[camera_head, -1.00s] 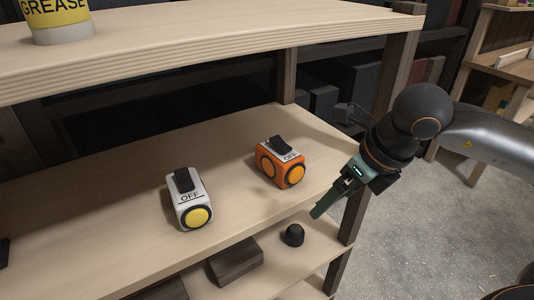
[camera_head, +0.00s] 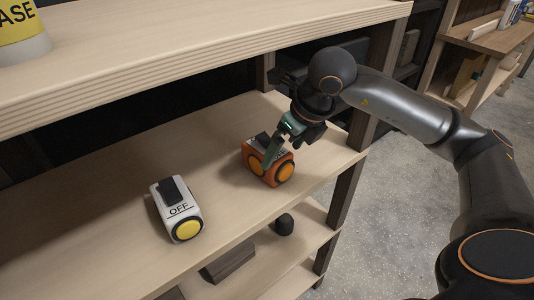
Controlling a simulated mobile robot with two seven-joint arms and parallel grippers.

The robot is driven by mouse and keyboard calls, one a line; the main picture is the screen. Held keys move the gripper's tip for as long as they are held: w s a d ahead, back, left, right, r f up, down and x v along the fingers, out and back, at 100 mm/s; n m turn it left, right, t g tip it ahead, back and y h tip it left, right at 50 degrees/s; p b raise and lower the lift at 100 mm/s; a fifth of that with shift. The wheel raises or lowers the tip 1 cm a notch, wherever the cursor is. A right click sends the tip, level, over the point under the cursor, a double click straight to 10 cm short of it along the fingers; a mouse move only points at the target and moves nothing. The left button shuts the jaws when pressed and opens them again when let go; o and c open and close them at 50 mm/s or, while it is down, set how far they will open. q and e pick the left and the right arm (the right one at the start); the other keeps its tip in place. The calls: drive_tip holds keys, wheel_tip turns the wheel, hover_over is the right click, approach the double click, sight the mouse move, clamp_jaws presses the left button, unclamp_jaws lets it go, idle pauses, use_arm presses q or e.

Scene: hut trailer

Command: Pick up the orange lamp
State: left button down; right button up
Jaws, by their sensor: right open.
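The orange lamp (camera_head: 270,178) sits on the middle wooden shelf, a boxy orange body with round orange lenses and a dark handle on top. My right gripper (camera_head: 270,155) is open and right at the lamp, with a green finger in front of its upper side. The gripper and wrist hide part of the lamp's top and label. I cannot tell whether the fingers touch it. My left gripper is not in view.
A white lamp (camera_head: 176,209) with a yellow lens and an OFF label stands to the left on the same shelf (camera_head: 100,225). A black knob-like object (camera_head: 284,224) and dark block (camera_head: 229,262) lie below.

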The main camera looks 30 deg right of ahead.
drive_tip(key=w, duration=0.2)
drive_tip(key=w+p, duration=0.1)
drive_tip(key=w, duration=0.1)
drive_tip(key=shift+a, duration=0.35)
drive_tip(key=x, duration=0.5)
drive_tip(key=c, duration=1.4)
drive_tip(key=shift+r, duration=0.1)
